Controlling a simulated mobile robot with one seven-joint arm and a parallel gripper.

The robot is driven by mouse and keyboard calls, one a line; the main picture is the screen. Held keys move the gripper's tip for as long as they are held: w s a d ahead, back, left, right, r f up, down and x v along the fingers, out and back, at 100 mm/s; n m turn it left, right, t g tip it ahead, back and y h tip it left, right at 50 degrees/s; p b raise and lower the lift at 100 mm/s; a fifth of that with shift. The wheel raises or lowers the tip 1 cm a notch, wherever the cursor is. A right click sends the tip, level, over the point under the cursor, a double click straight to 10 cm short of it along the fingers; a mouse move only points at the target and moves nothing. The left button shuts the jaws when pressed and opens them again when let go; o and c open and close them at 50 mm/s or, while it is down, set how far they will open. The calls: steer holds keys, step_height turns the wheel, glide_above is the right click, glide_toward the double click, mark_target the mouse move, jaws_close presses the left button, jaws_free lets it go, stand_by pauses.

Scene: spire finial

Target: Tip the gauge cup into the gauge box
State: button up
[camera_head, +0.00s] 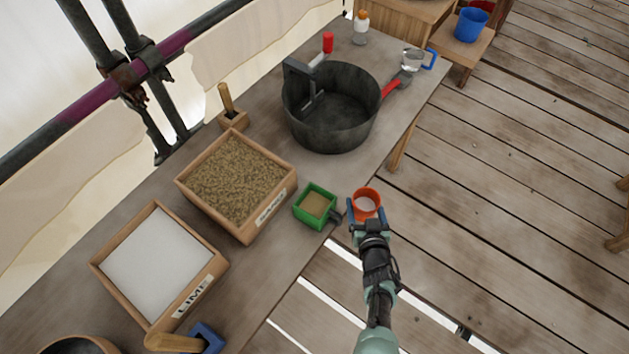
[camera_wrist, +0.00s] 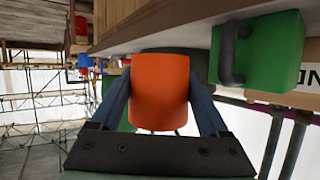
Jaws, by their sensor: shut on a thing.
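My gripper (camera_head: 366,216) is shut on an orange cup (camera_head: 366,192), which I take to be the gauge cup. In the wrist view the cup (camera_wrist: 161,92) sits between the two blue fingers (camera_wrist: 160,105). A green box (camera_head: 302,214) with a dark handle, likely the gauge box, is at the table's front edge, just left of the cup and apart from it. Tan material lies in it. The box (camera_wrist: 275,52) also shows at upper right in the wrist view, its inside hidden.
A sand tray (camera_head: 280,211) and a lime tray (camera_head: 207,293) stand to the left on the table. A big dark pan (camera_head: 333,139) is behind the green box. Farther back are a glass jug (camera_head: 412,59) and a red-handled tool (camera_head: 390,88).

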steer(key=shift+w, duration=0.35)
steer(key=shift+s+r, duration=0.1)
steer(key=shift+s, duration=0.05)
